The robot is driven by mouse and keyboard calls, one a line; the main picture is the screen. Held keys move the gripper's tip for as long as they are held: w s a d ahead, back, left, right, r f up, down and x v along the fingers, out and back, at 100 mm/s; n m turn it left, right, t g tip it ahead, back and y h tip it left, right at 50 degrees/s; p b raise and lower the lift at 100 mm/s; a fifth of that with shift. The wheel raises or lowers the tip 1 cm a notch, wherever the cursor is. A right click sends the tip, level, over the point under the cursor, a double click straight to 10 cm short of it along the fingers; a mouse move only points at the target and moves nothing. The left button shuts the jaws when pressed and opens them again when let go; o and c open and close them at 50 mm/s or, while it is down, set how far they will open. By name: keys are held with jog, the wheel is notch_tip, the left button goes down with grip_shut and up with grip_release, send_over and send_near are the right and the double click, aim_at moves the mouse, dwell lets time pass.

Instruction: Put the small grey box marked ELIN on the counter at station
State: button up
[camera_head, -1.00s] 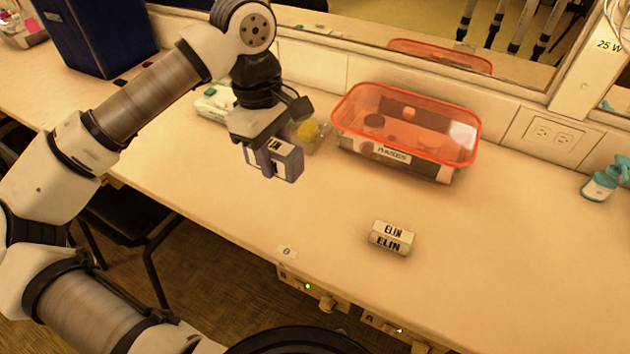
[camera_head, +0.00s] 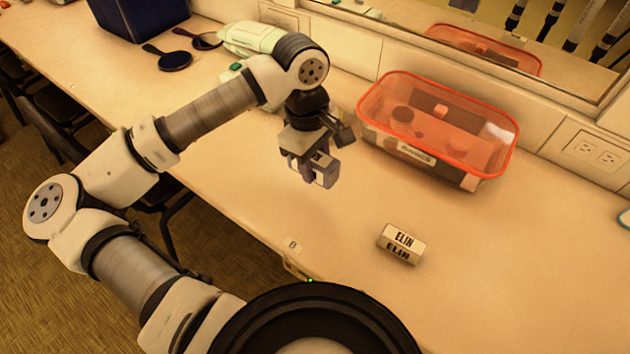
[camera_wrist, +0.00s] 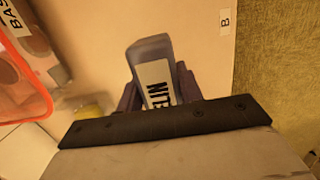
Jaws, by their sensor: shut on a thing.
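My gripper (camera_head: 312,168) is shut on a small grey box (camera_head: 326,172), which it holds over the counter (camera_head: 350,220). In the wrist view the grey box (camera_wrist: 150,52) sits between my two fingers (camera_wrist: 158,92), with a white label whose letters read ELIN in part. A second, pale box (camera_head: 401,244) lettered ELIN on two faces lies on the counter, to the lower right of my gripper. A small tag marked B (camera_head: 293,244) is at the counter's front edge; it also shows in the wrist view (camera_wrist: 226,20).
A clear bin with an orange rim (camera_head: 440,82) stands against the wall, right of my gripper. A white and green bottle (camera_head: 250,38), dark hand mirrors (camera_head: 175,60) and a blue container (camera_head: 140,15) are farther left. The counter between the B tag and my gripper is clear.

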aim_at(317, 197)
notch_tip(317, 197, down, 8)
jog(key=shift+r+p, duration=0.2)
jog(key=shift+p, duration=0.25)
jog(key=shift+f, duration=0.1)
jog(key=shift+f+b, duration=0.15)
jog(key=shift+b, duration=0.15)
jog(key=o, duration=1)
jog(key=shift+o, duration=0.2)
